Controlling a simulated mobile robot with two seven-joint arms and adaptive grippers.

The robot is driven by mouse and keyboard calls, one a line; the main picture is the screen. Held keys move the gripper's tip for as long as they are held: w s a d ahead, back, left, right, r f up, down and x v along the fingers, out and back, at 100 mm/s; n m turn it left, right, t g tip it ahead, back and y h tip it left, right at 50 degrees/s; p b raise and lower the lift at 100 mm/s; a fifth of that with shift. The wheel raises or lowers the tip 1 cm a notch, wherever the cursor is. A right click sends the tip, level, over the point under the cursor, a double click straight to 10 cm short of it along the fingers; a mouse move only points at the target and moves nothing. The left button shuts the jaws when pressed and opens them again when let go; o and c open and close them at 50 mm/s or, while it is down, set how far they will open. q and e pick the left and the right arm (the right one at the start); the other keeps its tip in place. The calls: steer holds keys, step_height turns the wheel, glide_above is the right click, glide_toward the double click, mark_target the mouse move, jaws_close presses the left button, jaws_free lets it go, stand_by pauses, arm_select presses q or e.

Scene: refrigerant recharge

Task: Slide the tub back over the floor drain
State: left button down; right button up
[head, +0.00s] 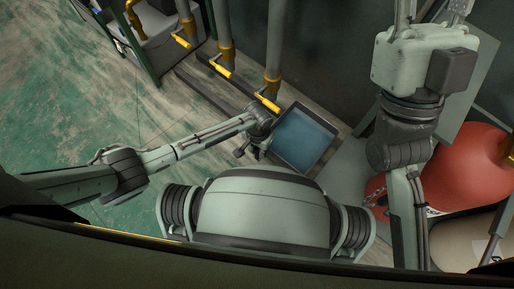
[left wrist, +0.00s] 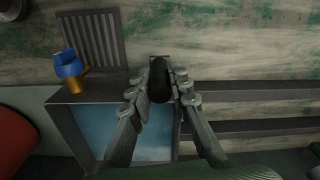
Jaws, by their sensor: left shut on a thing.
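The tub (head: 303,137) is a shallow dark-rimmed box with a blue inside, on the floor right of my left gripper (head: 251,149). In the left wrist view its rim (left wrist: 62,128) and blue interior show below and behind the fingers. My left gripper (left wrist: 163,82) is shut on a dark rounded part at the tub's edge, seemingly its handle. A slatted floor drain grate (left wrist: 92,38) lies beside the tub, apparently uncovered. My right gripper (head: 432,14) is at the top edge of the head view, its fingertips cut off.
Grey pipes with yellow valve handles (head: 267,102) stand behind the tub. A blue and yellow fitting (left wrist: 71,70) is at the tub's corner by the grate. A red tank (head: 465,165) stands at the right. Dark rails (head: 208,90) lie on the floor. Open green floor is at the left.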

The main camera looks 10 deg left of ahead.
arm_select(q)
steer(key=c, duration=1.4)
jaws_free()
steer(key=shift+s+d, duration=0.25)
steer(key=shift+d, duration=0.1)
steer(key=shift+w+a, duration=0.1)
step_height(320, 180, up, 12)
